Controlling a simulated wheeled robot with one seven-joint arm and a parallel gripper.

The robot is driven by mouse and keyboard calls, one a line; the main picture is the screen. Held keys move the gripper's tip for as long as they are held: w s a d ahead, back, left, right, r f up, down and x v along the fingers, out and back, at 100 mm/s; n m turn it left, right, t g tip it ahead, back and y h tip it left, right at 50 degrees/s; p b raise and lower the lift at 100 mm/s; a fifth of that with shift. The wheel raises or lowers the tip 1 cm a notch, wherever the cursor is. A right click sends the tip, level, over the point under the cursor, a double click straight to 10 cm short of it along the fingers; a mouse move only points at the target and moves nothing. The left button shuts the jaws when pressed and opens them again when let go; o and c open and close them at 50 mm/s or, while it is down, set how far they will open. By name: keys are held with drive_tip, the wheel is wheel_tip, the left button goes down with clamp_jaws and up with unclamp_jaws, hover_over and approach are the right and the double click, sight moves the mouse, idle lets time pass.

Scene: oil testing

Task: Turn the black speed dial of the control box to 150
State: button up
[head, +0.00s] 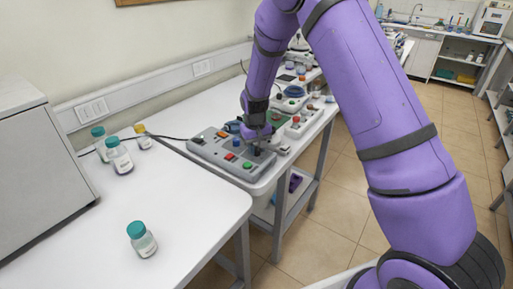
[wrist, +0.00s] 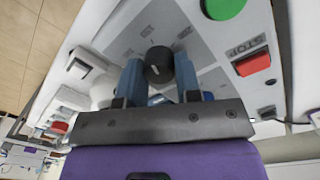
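The grey control box (head: 208,150) lies on the white bench, with coloured buttons on its top. My gripper (head: 257,150) points down at the box's near right part, and its fingers hide the dial in the head view. In the wrist view the black speed dial (wrist: 158,62) sits between the two blue fingers of my gripper (wrist: 159,72), one on each side. A short white mark shows on the dial.
A green button (wrist: 224,6) and a red stop button (wrist: 252,64) are close beside the dial. A white switch (wrist: 82,64) is on its other side. Bottles with teal caps (head: 142,240) stand on the near bench, which is otherwise mostly clear. More equipment stands behind the box.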

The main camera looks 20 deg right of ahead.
drive_tip(key=o, duration=0.4)
drive_tip(key=shift+r, duration=0.1)
wheel_tip(320, 180, up, 11)
drive_tip(key=shift+a+f, duration=0.2)
idle(0.5)
